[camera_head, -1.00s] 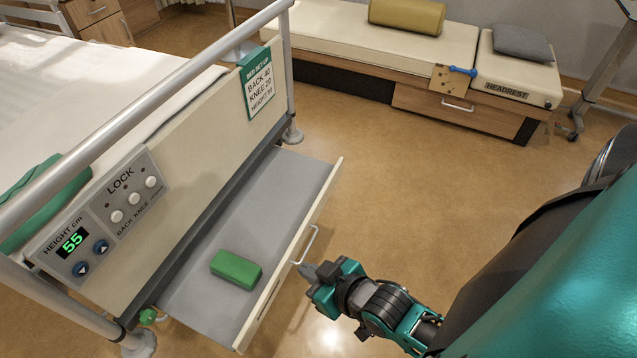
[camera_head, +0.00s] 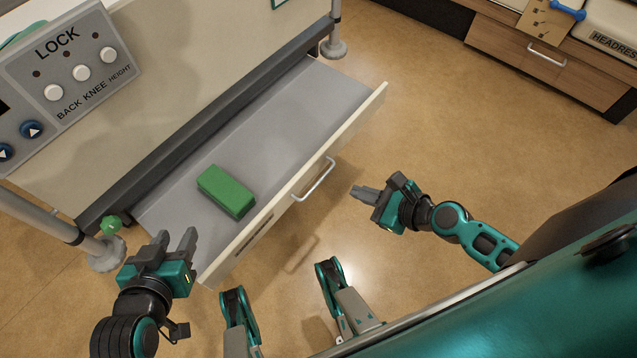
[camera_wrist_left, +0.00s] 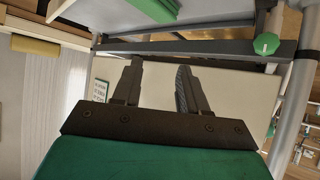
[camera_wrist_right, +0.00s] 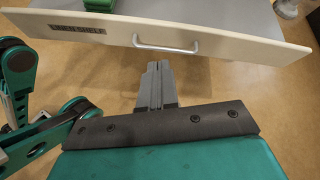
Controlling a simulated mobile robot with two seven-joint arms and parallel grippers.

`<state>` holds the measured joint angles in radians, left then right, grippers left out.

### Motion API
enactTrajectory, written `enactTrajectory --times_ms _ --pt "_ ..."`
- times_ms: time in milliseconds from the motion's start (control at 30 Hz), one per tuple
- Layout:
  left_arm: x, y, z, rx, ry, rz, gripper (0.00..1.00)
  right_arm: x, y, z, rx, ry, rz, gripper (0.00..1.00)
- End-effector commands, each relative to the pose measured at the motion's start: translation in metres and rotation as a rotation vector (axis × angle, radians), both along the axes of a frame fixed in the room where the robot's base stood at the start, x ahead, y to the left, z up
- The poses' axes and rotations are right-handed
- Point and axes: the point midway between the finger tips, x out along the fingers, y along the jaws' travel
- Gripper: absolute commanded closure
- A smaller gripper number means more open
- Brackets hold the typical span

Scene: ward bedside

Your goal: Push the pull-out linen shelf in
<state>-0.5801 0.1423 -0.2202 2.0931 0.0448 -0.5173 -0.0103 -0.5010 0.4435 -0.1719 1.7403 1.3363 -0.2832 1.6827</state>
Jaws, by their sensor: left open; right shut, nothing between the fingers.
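The linen shelf (camera_head: 292,118) is pulled out from under the foot of the bed, a grey tray with a cream front. Its front carries a silver handle (camera_head: 315,181), and the right wrist view shows the front with its label (camera_wrist_right: 77,28). A green block (camera_head: 226,191) lies on the tray. My left gripper (camera_head: 174,243) is open and empty near the left end of the shelf front; its fingers (camera_wrist_left: 157,85) show in the left wrist view. My right gripper (camera_head: 366,193) is shut and empty, its tips pointing at the front, apart from it and right of the handle.
The bed's end panel with buttons (camera_head: 70,80) stands behind the shelf. A bed leg (camera_head: 335,40) and a green knob (camera_head: 111,223) flank it. A wooden bench with a drawer (camera_head: 530,55) stands at the upper right. The floor between is clear.

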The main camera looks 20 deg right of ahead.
Motion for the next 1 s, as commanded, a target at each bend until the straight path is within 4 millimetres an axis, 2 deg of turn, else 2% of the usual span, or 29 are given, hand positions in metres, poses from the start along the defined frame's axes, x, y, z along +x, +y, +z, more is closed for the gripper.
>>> enactTrajectory --times_ms 33,133,367,567,833,1000 --pt "0.001 -0.001 -0.008 -0.004 -0.004 -0.002 0.57 0.002 -0.004 -0.012 0.070 0.035 -0.045 1.00" --pt "0.001 -0.002 -0.011 -0.006 -0.001 -0.005 0.57 0.004 -0.008 -0.016 0.178 0.090 -0.115 1.00" --pt "0.000 -0.004 -0.012 -0.009 0.000 -0.007 0.57 0.015 -0.005 -0.023 0.247 0.122 -0.159 1.00" --pt "0.001 -0.006 -0.014 -0.012 -0.005 -0.011 0.57 0.042 0.011 -0.041 0.246 0.119 -0.157 1.00" --pt "-0.001 -0.009 -0.029 -0.014 0.013 -0.022 0.57 0.084 0.037 -0.070 0.245 0.120 -0.156 1.00" --pt "0.001 -0.011 -0.019 -0.017 0.003 -0.022 0.57 0.105 0.049 -0.066 0.243 0.120 -0.156 1.00"
